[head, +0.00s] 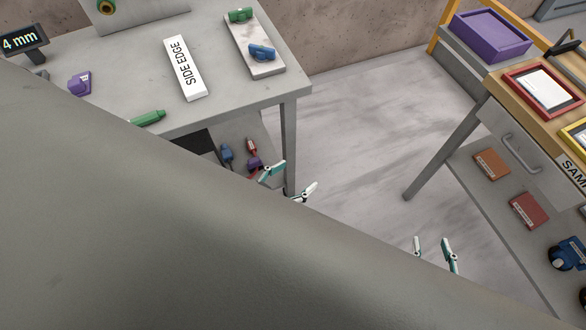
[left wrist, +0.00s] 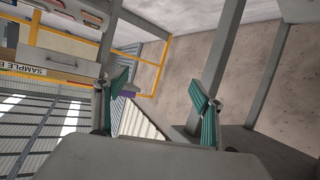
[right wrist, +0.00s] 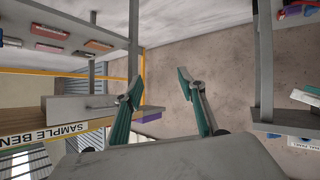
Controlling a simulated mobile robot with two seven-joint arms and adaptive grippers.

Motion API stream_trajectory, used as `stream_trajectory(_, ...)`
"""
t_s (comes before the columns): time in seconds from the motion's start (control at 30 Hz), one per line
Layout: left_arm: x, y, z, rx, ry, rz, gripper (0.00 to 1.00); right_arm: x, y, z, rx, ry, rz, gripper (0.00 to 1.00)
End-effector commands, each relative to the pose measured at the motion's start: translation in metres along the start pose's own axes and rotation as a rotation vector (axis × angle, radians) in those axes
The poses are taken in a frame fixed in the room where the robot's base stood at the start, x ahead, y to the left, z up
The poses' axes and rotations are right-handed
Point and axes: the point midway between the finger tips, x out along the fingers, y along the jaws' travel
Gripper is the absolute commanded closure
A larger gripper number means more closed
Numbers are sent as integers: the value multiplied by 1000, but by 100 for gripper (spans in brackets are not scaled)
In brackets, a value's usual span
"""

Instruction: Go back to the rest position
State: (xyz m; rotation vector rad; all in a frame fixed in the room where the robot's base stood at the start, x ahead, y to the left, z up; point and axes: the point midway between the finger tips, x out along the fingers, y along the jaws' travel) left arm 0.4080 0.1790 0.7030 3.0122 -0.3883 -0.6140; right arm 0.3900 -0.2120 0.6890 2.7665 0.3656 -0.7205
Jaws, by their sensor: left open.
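My left gripper (head: 288,181) shows in the head view beside the right end of the grey table, just past the edge of a large grey surface. Its two fingers stand apart with nothing between them, as the left wrist view (left wrist: 160,85) also shows. My right gripper (head: 432,242) is lower and further right in the head view, over the floor. Its fingers are apart and empty in the right wrist view (right wrist: 157,80). The large grey surface fills the lower left of the head view and hides both arms; I cannot tell what it is.
A sample bench with a purple tray (head: 490,35) stands right. Bare floor (head: 350,130) lies between them.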

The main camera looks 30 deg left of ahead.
Motion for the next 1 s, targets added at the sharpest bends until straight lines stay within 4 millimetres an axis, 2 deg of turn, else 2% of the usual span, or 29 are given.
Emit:
stream_trajectory(0.4, -2, -1, 6, 16, -16, -2, 32, 0, 0, 0, 1, -1, -1, 60)
stream_trajectory(0.47, -4, -2, 13, 36, -38, -4, 32, 0, -3, 6, 7, -9, -6, 60)
stream_trajectory(0.6, -19, -10, 52, 152, -151, -18, 32, -2, -19, 34, 40, -49, -32, 60)
stream_trajectory(0.7, -27, -15, 69, 208, -205, -25, 32, -3, -26, 44, 56, -64, -43, 60)
stream_trajectory(1.0, -28, -16, 71, 219, -214, -26, 32, -3, -27, 46, 59, -66, -44, 60)
